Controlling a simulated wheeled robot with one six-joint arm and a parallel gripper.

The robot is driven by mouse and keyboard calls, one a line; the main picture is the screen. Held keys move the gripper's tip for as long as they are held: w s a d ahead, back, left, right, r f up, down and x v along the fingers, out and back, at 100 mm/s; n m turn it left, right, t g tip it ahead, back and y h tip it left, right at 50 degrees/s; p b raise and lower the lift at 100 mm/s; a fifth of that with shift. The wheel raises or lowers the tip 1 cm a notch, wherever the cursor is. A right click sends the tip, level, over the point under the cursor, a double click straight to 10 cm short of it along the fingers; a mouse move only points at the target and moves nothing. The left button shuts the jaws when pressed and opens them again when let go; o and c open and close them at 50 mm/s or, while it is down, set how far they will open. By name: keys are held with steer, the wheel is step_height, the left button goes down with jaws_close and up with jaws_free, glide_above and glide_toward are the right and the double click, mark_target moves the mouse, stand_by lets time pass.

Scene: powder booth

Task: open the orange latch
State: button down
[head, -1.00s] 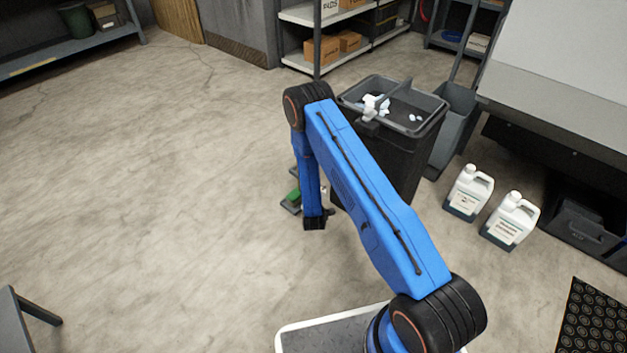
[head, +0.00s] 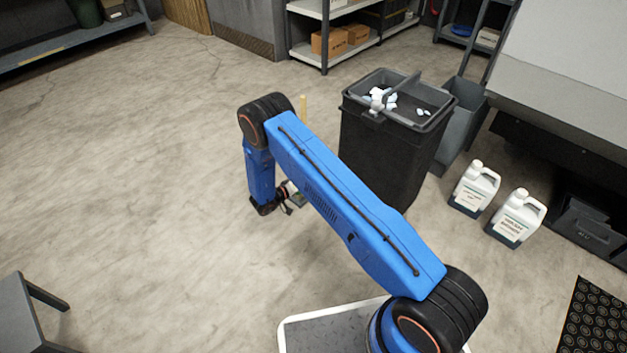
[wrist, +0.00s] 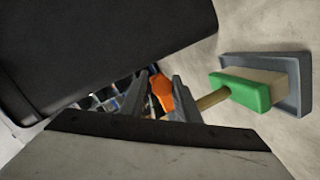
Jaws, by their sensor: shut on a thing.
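In the wrist view, the orange latch (wrist: 162,92) shows as a small orange piece between the two grey fingers of my gripper (wrist: 160,90). The fingers are shut on it; their lower parts hide some of it. A pale panel with a dark edge fills the bottom of this view and hides what lies below. In the head view, my gripper (head: 287,205) is low near the floor, left of the black bin, mostly hidden by my arm. The latch cannot be made out there.
A green brush (wrist: 241,90) with a wooden handle lies by a grey dustpan (wrist: 293,82), close right of my gripper. A black bin (head: 385,150) stands right of my arm. Two white jugs (head: 473,190) stand further right. The floor at left is clear.

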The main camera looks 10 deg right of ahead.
steer(key=shift+w+a+f+m+g+h, duration=0.1)
steer(key=shift+a+m+g+h, duration=0.4)
steer(key=shift+m+g, duration=0.55)
steer(key=shift+w+a+m+g+h, duration=0.1)
steer(key=shift+a+m+g+h, duration=0.2)
steer(key=shift+a+m+g, duration=0.7)
steer(key=shift+d+n+g, duration=0.25)
steer(key=shift+d+g, duration=0.1)
steer(key=shift+g, duration=0.1)
steer(key=c, duration=1.5)
jaws_free()
steer(key=shift+d, duration=0.1)
steer(key=v, duration=1.7)
steer(key=shift+s+a, duration=0.1)
steer(key=shift+a, duration=0.15)
